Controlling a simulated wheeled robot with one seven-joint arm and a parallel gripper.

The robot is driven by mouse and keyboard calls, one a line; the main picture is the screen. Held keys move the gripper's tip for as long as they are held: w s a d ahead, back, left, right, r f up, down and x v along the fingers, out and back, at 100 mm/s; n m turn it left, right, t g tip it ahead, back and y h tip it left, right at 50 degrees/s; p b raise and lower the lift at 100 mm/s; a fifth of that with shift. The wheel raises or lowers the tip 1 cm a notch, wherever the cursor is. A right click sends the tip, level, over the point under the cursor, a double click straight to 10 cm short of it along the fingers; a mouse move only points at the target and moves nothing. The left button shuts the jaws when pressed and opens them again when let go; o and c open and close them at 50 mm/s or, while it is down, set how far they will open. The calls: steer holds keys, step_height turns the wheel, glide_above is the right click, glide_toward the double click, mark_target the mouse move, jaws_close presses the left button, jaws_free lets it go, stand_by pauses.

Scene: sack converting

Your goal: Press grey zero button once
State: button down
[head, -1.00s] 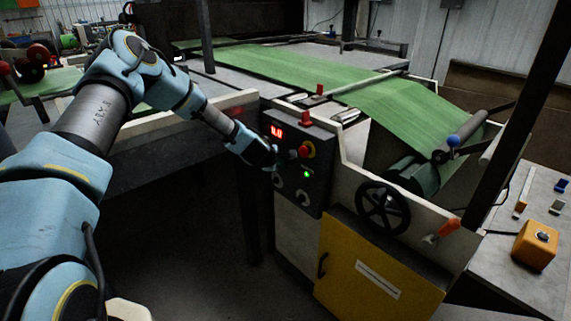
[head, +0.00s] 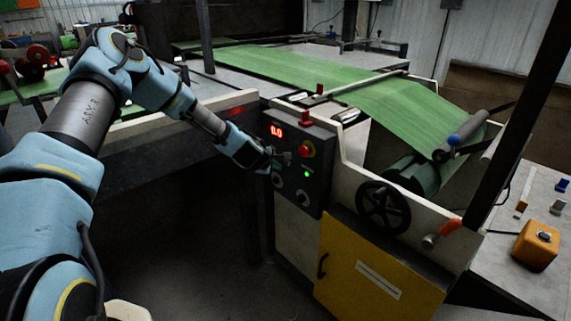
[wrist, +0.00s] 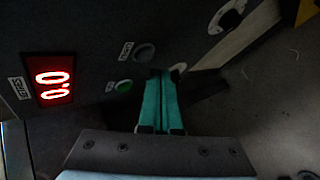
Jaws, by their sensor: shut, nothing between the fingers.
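The grey button (wrist: 145,52) is a round dark-grey cap on the black control panel (wrist: 85,30) in the wrist view, with a small label beside it.
A red stop button (head: 306,149) and a lit green lamp (head: 307,174) are right of my gripper. Dials (head: 303,197) lie lower on the panel. A black handwheel (head: 383,207) and yellow cabinet door (head: 372,268) are to the right. Green sheet (head: 400,105) runs over the machine.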

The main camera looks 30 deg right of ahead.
steer(key=shift+s+a, duration=0.2)
steer(key=shift+a, duration=0.9)
steer(key=shift+s+a, duration=0.2)
steer(key=shift+a, duration=0.85)
steer(key=s+a+r+m+g+y, duration=0.1)
steer(key=s+a+r+m+y, duration=0.2)
steer(key=a, duration=0.5)
steer(key=s+a+r+m, duration=0.1)
steer(key=a+r+m, duration=0.25)
steer(key=a, duration=0.55)
steer(key=s+a+r+m+g+y, duration=0.15)
steer(key=a+r, duration=0.25)
steer(key=a, duration=0.4)
steer(key=s+a+r+y, duration=0.1)
steer(key=s+a+r, duration=0.1)
steer(key=s+a, duration=0.2)
steer(key=s+a+r+m+g+y, duration=0.1)
steer(key=s+a+r, duration=0.2)
steer(key=a, duration=0.5)
steer(key=s+a+r+m+y, duration=0.1)
steer(key=s+a+r, duration=0.2)
steer(key=s+a, duration=0.3)
steer(key=shift+b, duration=0.3)
steer(key=c, duration=1.5)
jaws_free()
steer(key=shift+d+y, duration=0.1)
steer(key=shift+y, duration=0.15)
